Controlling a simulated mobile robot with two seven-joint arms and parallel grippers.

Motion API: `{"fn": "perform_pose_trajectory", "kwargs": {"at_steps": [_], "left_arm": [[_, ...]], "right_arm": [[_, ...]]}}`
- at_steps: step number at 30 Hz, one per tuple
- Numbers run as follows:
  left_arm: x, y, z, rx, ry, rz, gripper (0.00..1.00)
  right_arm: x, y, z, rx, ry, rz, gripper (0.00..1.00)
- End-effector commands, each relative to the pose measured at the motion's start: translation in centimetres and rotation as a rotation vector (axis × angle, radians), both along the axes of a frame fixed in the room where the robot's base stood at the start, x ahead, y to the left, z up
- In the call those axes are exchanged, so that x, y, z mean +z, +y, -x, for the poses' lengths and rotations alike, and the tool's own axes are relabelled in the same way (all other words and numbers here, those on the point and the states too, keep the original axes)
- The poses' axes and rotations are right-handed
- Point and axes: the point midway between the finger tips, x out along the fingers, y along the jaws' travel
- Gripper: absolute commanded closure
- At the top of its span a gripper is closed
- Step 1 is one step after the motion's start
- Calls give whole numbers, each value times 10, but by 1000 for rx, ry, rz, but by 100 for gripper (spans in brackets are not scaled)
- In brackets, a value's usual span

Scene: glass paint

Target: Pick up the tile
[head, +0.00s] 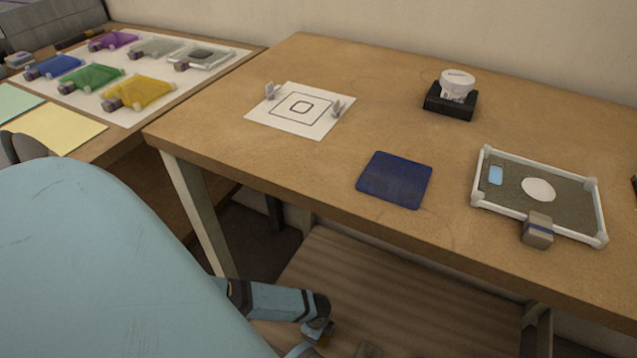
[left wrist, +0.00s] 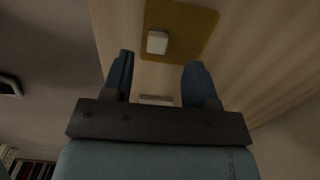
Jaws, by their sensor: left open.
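A flat dark blue square (head: 395,179) lies near the front edge of the wooden table; I cannot tell whether it is the tile or a cloth. Several coloured translucent pieces, among them a yellow one (head: 138,92), a green one (head: 91,79) and a purple one (head: 113,41), lie on a white sheet on the left table. My left gripper (left wrist: 158,62) is open in the left wrist view, with nothing between its fingers. No tile is recognisable there. In the head view my left arm crosses the lower left, below the tabletop. My right gripper is not in view.
The table holds a white sheet (head: 265,117) with nested squares and two small clips, a black block (head: 438,105) bearing a white round container (head: 457,82), and a white-framed panel (head: 507,214). A yellow plate (left wrist: 187,42) shows in the left wrist view.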

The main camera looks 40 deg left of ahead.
Motion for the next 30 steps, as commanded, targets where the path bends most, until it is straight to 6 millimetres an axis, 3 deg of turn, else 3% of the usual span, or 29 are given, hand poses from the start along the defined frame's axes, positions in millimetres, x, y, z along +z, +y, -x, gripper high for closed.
{"fn": "perform_pose_trajectory", "kwargs": {"at_steps": [1,3,8,16,23,30], "left_arm": [[-16,1,3,0,2,0,47],[-26,2,5,0,3,-1,47],[-40,1,4,0,1,0,47],[-40,1,5,0,1,0,47],[-40,2,5,0,2,1,100],[-39,2,5,0,1,0,100]], "right_arm": [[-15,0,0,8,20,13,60],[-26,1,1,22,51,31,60],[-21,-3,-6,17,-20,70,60],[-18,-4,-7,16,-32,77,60],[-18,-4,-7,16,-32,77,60],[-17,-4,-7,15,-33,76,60]]}}
